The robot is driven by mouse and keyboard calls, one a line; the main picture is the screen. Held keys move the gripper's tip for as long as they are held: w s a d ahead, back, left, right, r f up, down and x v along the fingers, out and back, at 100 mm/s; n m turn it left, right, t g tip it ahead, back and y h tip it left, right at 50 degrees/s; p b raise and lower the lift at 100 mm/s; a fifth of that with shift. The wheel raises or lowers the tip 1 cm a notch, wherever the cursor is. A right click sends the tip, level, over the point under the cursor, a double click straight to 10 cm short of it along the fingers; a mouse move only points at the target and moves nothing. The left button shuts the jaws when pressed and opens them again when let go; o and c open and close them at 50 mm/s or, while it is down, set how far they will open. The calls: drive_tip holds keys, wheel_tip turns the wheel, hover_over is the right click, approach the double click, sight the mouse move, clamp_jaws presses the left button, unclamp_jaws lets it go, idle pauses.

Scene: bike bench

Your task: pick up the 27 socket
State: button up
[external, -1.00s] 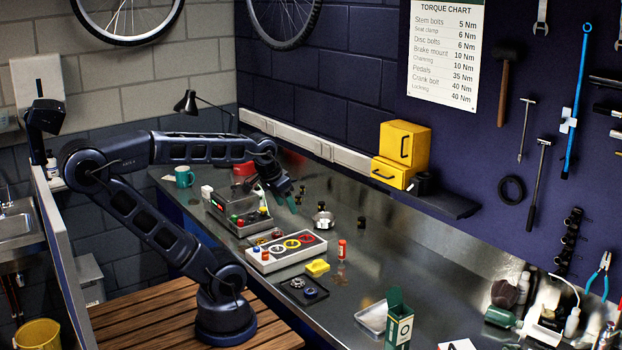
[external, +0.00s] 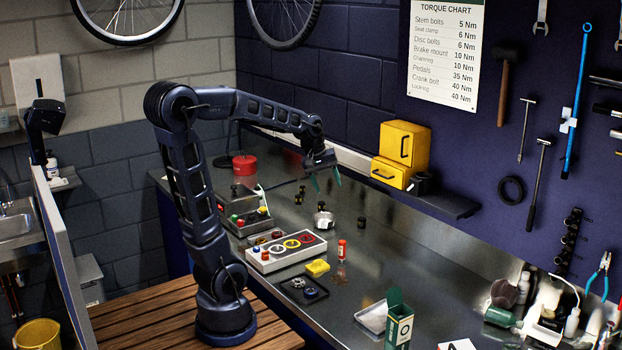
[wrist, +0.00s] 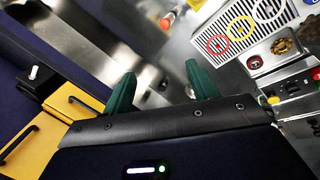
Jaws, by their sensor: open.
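My gripper (external: 326,183) is open and empty, fingers pointing down, in the air above the bench, near the sockets in the picture. In the wrist view its green fingertips (wrist: 160,84) are spread apart. Something dark and blurred lies beyond them, and I cannot tell what it is.
A grey panel with coloured rings (external: 287,251), a red-capped bottle (external: 342,249) and a yellow block (external: 317,268) are nearer the front. Yellow boxes (external: 392,172) sit on the wall shelf to the right.

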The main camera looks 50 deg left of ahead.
drive_tip(key=w+a+f+n+h, duration=0.1)
drive_tip(key=w+a+f+n, duration=0.3)
drive_tip(key=w, duration=0.4)
drive_tip(key=w+a+f+n, duration=0.3)
drive_tip(key=w+a+n, duration=0.15)
drive_tip(key=w, duration=0.35)
drive_tip(key=n, duration=0.7)
approach(362, 218)
drive_tip(key=shift+h, duration=0.4)
drive_tip(key=shift+a+x, duration=0.15)
drive_tip(key=shift+x, duration=2.4)
drive_tip(key=shift+a+x, duration=0.1)
drive_tip(key=shift+x, duration=2.45)
drive_tip(key=shift+s+f, duration=0.1)
drive_tip(key=c, duration=1.1)
drive_tip(key=shift+c, duration=0.2)
